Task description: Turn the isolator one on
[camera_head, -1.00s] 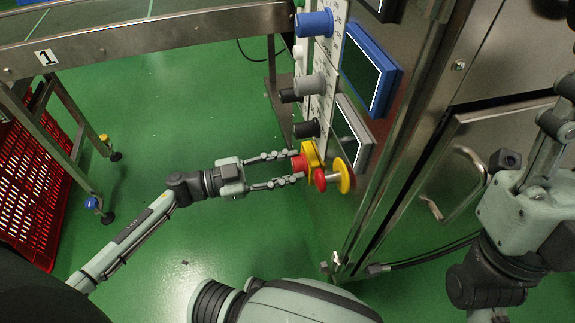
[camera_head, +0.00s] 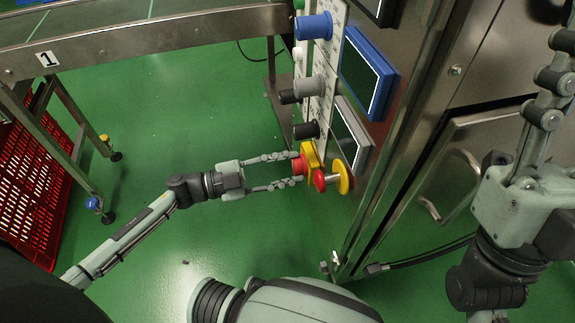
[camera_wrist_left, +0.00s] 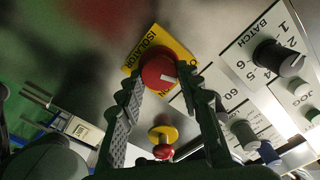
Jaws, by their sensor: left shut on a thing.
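The isolator is a red round knob (camera_wrist_left: 158,73) with a white mark, on a yellow plate (camera_wrist_left: 180,51) lettered ISOLATOR. In the head view the red knob (camera_head: 299,165) sits low on the panel's left side. My left gripper (camera_head: 297,169) has its fingertips on either side of the knob and is shut on it. In the left wrist view my left gripper (camera_wrist_left: 160,80) shows one finger on each side of the knob. My right gripper (camera_head: 545,112) is at the right edge, away from the isolator; its fingertips are not clear.
A red button (camera_head: 320,180) with a yellow disc (camera_head: 344,177) is just right of the isolator. Above are black (camera_head: 306,131), grey (camera_head: 312,87) and blue (camera_head: 314,26) knobs and a blue-framed screen (camera_head: 369,72). A red crate (camera_head: 30,190) stands left. Green floor below is open.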

